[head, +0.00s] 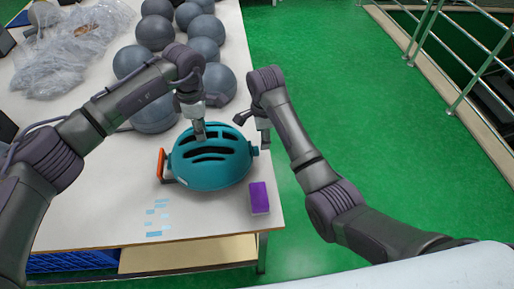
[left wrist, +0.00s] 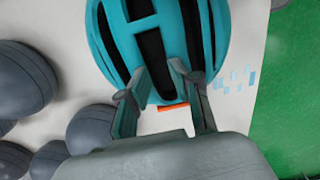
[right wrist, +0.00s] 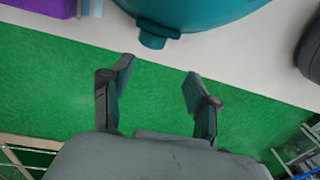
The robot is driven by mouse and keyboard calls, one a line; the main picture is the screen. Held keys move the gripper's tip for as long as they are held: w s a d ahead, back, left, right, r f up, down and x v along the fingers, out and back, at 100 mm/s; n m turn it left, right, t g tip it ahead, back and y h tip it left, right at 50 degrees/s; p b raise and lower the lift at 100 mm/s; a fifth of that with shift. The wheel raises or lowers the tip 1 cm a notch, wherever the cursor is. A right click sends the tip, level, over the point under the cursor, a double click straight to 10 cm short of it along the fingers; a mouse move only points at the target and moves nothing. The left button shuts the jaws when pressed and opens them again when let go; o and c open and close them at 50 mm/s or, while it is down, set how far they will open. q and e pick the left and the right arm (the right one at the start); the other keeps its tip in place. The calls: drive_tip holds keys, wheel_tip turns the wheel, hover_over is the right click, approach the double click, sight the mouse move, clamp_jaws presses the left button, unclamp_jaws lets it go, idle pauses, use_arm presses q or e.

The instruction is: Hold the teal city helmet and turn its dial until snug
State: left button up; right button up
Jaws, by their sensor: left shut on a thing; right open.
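The teal helmet (head: 212,165) sits on the white table near its front right corner, dark vent slots facing up. It also shows in the left wrist view (left wrist: 190,15). My left gripper (head: 200,138) comes down from above and is shut on the helmet's shell between its vents; its fingers show in the left wrist view (left wrist: 160,75). The teal dial (right wrist: 152,38) sticks out from the helmet's edge in the right wrist view, and on its right side in the head view (head: 254,151). My right gripper (right wrist: 155,90) is open and empty, a short way from the dial.
A purple block (head: 259,197) stands in front of the helmet, and an orange-framed item (head: 162,165) is at its left. Several grey balls (head: 154,108) and clear plastic wrap (head: 70,50) lie farther back. Green floor (head: 310,60) is open right of the table.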

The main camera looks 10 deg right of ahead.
sight(257, 148)
drive_tip(key=shift+s+a+r+g, duration=0.15)
drive_tip(key=shift+s+a+r, duration=0.25)
drive_tip(key=shift+r, duration=0.2)
drive_tip(key=shift+s+a+r+g, duration=0.15)
drive_tip(key=shift+s+a+r, duration=0.1)
drive_tip(key=shift+a+r, duration=0.3)
drive_tip(key=shift+s+f+m, duration=0.1)
drive_tip(key=shift+f+m, duration=0.15)
drive_tip(key=shift+m, duration=0.05)
wheel_tip(257, 148, down, 7)
drive_tip(key=shift+r, duration=0.15)
clamp_jaws()
